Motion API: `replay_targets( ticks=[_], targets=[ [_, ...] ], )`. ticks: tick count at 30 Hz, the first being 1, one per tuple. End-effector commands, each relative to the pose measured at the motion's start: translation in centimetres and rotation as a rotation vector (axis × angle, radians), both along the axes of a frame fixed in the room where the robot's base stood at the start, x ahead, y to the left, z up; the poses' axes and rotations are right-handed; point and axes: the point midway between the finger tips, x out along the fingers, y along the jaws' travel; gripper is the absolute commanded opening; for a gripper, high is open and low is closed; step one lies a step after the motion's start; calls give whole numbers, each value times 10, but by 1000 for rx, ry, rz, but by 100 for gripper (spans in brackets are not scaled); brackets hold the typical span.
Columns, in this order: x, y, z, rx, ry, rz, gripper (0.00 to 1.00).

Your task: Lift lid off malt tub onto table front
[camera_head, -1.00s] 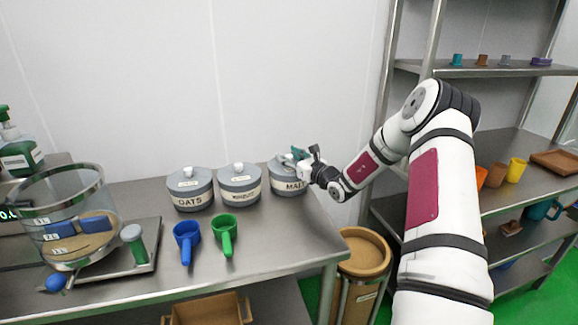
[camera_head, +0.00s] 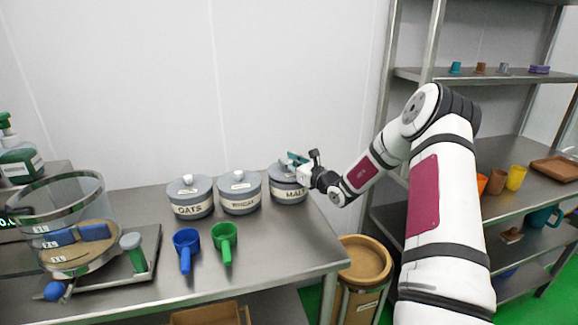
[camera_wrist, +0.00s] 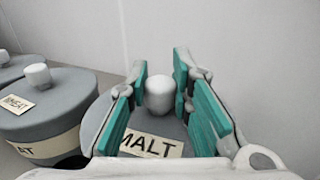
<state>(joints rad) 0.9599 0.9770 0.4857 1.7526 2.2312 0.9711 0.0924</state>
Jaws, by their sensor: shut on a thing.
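The malt tub (camera_head: 289,196) is a grey round tub with a cream label, at the right end of a row of tubs at the back of the steel table (camera_head: 285,240). Its grey lid (camera_wrist: 100,112) carries a MALT tag and a pale round knob (camera_wrist: 160,95). My gripper (camera_wrist: 160,90) is at the lid with its green-padded fingers either side of the knob, shut on it. The lid appears seated on the tub; any small gap is hidden. In the head view my gripper (camera_head: 293,160) covers the knob.
The oats tub (camera_head: 191,210) and wheat tub (camera_head: 240,205) stand left of the malt tub. A blue scoop (camera_head: 186,250) and green scoop (camera_head: 225,243) lie in front of them. The table's front right is clear. A brown bin (camera_head: 362,262) stands beyond the right edge.

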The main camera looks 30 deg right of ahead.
Motion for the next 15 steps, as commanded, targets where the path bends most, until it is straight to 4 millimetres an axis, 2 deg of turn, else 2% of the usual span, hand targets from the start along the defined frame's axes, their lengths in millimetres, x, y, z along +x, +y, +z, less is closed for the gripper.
replay_targets(
  ticks=[5,6,15],
  targets=[
    [0,0,25,-4,-3,0,0],
    [-5,0,27,-1,0,-1,0],
    [-78,11,33,0,2,-1,0]
  ],
)
